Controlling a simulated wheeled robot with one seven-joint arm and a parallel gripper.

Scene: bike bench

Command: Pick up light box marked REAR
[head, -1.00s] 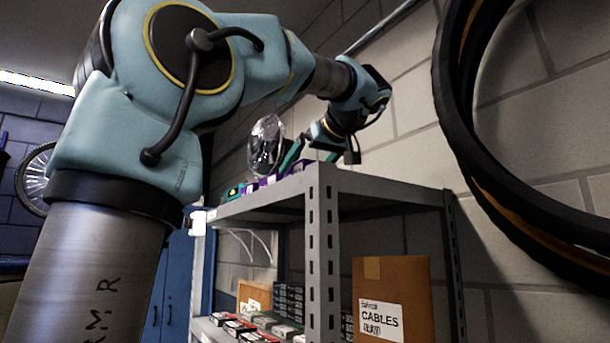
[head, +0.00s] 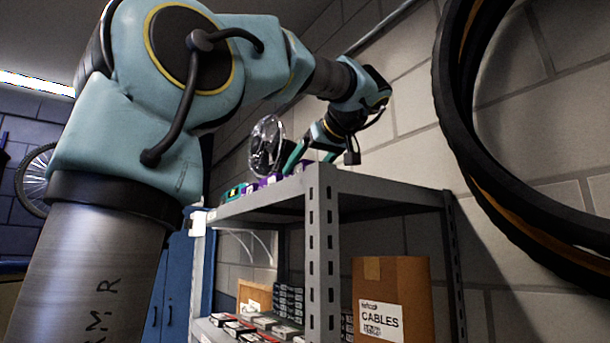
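My gripper (head: 308,158) is over the top shelf of the grey metal rack (head: 270,204), low among small boxes near its front edge. Its teal fingers point down and left; their tips are partly hidden, and I cannot tell whether they hold anything. Small boxes stand in a row on the top shelf: a teal one (head: 235,192) at the left and purple ones (head: 268,181) nearer the gripper. No REAR marking can be read from this low angle.
A clear round object (head: 267,146) stands behind the row. The lower shelf holds a CABLES carton (head: 391,298) and several small boxes (head: 238,327). Black tyres (head: 470,140) hang on the brick wall at the right. A rack post (head: 322,250) rises in front.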

